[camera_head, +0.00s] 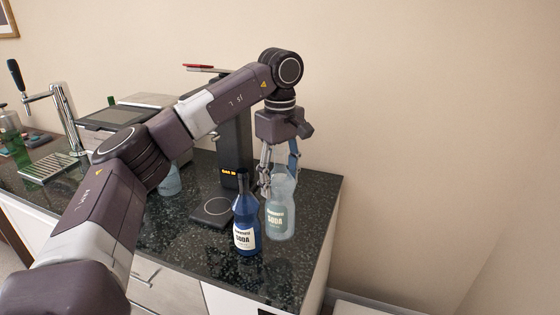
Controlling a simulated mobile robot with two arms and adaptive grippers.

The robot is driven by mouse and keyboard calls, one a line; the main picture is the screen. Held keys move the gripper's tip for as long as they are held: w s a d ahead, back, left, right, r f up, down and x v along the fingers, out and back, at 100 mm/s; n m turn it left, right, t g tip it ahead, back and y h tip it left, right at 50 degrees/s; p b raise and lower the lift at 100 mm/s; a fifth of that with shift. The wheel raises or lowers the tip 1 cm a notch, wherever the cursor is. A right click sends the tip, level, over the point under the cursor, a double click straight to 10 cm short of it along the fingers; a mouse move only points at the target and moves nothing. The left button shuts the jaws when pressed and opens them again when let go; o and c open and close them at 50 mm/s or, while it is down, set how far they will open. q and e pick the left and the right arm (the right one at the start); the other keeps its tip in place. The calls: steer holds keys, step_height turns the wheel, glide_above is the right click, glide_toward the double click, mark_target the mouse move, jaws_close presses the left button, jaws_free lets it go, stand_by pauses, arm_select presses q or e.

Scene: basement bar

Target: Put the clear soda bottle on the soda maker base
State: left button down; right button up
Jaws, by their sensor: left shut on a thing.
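The clear soda bottle (281,215) stands upright near the right end of the dark counter, with a pale label facing me. My left gripper (278,178) comes down from above and is shut on its upper part. I cannot tell whether the bottle's bottom touches the counter. The soda maker (237,150) is a tall black column to the left of the bottle, partly hidden by my left arm. Its flat base (212,211) shows a ring mark and looks empty. My right gripper is not in view.
A blue soda bottle (246,232) stands close to the clear bottle, in front of the base's right side. Another pale bottle (170,182) is partly hidden behind my arm. A beer tap (66,118) with a drip tray (47,168) is at the left. The counter's right edge is near.

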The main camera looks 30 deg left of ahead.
mark_target(280, 205)
arm_select(q)
steer(key=shift+f+p, duration=0.55)
steer(key=shift+f, duration=2.9)
steer(key=c, duration=1.3)
jaws_free()
steer(key=shift+s+f, duration=0.1)
steer(key=shift+f, duration=0.15)
steer(key=o, duration=0.5)
steer(key=shift+s+r, duration=0.1)
